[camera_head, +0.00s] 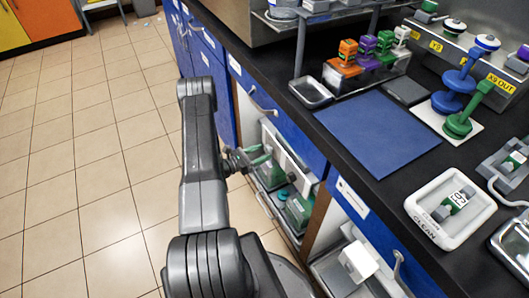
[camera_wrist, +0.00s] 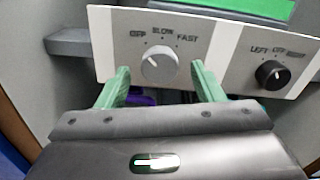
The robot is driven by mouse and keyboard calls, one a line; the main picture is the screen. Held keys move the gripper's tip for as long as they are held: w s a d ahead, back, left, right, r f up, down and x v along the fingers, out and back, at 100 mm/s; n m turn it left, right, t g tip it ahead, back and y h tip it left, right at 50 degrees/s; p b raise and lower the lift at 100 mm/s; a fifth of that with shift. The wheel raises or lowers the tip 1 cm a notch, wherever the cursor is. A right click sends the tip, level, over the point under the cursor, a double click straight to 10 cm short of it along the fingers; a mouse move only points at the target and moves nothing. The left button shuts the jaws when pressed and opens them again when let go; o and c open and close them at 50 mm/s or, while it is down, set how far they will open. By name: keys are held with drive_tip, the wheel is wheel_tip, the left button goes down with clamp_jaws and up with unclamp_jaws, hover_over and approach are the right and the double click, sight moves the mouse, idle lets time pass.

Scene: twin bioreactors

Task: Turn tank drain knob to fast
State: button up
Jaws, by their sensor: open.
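The tank drain knob (camera_wrist: 158,64) is a round light grey dial on a pale panel (camera_wrist: 118,48) in the wrist view. Labels OFF, SLOW and FAST run from left to right above it. Its pointer line appears to slant up and left, toward OFF. My gripper (camera_wrist: 160,72) is open, with one green finger on each side of the knob's lower part; I cannot tell whether they touch it. In the head view my gripper (camera_head: 260,154) reaches into the open cabinet bay below the counter, and the knob cannot be made out there.
A black knob (camera_wrist: 271,75) with a LEFT label sits to the right on the same panel. A grey bracket (camera_wrist: 68,42) juts out at the left. Blue cabinet fronts (camera_head: 292,145) and the dark counter edge border the bay. The tiled floor (camera_head: 95,165) at left is clear.

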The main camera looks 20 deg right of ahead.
drive_tip(key=shift+w+d, duration=0.1)
drive_tip(key=shift+d, duration=1)
drive_tip(key=c, duration=1)
